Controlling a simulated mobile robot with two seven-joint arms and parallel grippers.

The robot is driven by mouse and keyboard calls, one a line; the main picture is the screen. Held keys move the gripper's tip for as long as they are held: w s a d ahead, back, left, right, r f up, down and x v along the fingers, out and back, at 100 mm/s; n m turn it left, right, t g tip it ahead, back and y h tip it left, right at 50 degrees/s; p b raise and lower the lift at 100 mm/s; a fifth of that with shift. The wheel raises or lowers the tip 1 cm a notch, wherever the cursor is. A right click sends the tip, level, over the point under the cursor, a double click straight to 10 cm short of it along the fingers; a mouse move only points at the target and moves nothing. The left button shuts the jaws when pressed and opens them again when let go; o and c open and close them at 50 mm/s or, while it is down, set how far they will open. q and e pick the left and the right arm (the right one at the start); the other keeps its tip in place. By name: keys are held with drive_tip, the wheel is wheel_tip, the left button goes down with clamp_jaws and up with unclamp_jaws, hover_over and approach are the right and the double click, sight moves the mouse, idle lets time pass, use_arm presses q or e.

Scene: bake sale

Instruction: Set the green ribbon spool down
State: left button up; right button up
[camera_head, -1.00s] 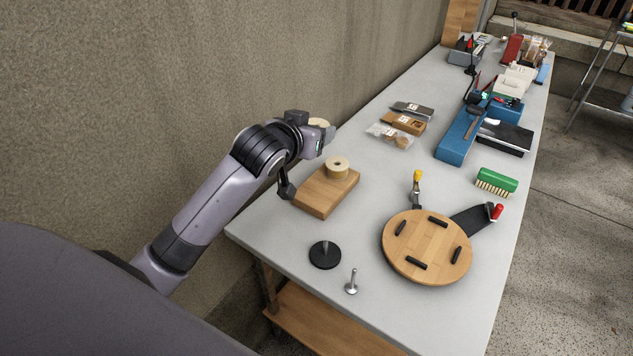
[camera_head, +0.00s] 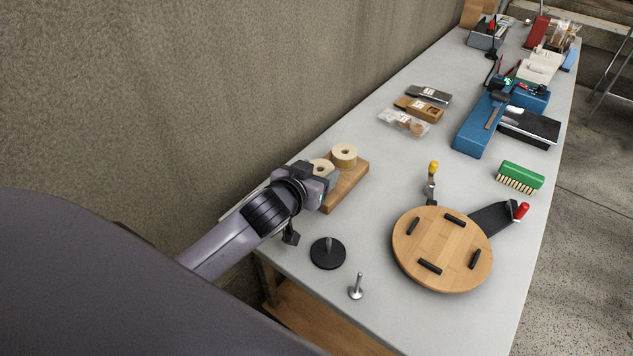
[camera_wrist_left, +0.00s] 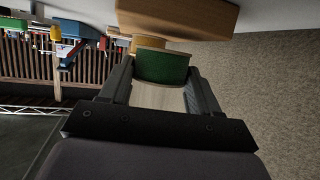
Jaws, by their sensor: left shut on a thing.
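The green ribbon spool (camera_wrist_left: 162,66) sits between the two fingers of my left gripper (camera_wrist_left: 160,72) in the left wrist view, with its green ribbon facing the camera. In the head view, the pale top of this spool (camera_head: 321,166) shows just beyond my left gripper (camera_head: 322,180), which hides its side. It is at the near left part of a wooden block (camera_head: 349,187). I cannot tell whether the spool touches the block. Another pale-topped spool (camera_head: 344,154) stands on the block close beside it. My right gripper is not in view.
A round wooden turntable (camera_head: 442,248), a black disc with a peg (camera_head: 327,253) and a small metal stamp (camera_head: 356,287) lie nearer. Packets (camera_head: 404,122), a blue device (camera_head: 479,127) and a green brush (camera_head: 521,176) are farther along. The wall borders the table's left side.

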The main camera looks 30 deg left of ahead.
use_arm(q)
drive_tip(key=shift+f+b, duration=0.35)
drive_tip(key=shift+f, duration=0.45)
drive_tip(key=shift+r, duration=0.15)
drive_tip(key=o, duration=1)
drive_tip(key=shift+f, duration=0.2)
drive_tip(key=shift+o, duration=0.2)
drive_tip(key=shift+r, duration=0.2)
drive_tip(key=v, duration=1.2)
